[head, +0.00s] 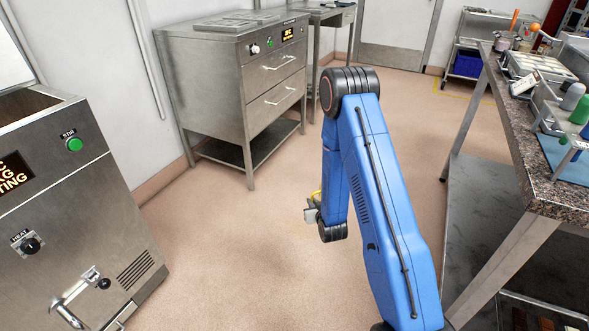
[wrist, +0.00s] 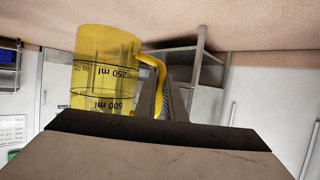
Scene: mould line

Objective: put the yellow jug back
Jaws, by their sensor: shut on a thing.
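The yellow jug (wrist: 105,72) is translucent, with black marks for 250 ml and 500 ml. In the wrist view the picture is upside down, with the floor at the top, so the jug hangs about upright. My gripper (wrist: 165,108) is shut on its handle (wrist: 157,72), though the finger contact is partly hidden. In the head view my gripper (head: 312,212) is beyond the arm, over open floor, and only a sliver of yellow (head: 317,194) shows; my arm hides the rest of the jug.
A steel machine with a green button (head: 75,145) stands at the left. A steel drawer cabinet (head: 225,80) stands at the back wall. A granite-topped bench (head: 515,130) with several items runs along the right. A blue crate (head: 466,64) is far right. The floor (head: 235,245) between is clear.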

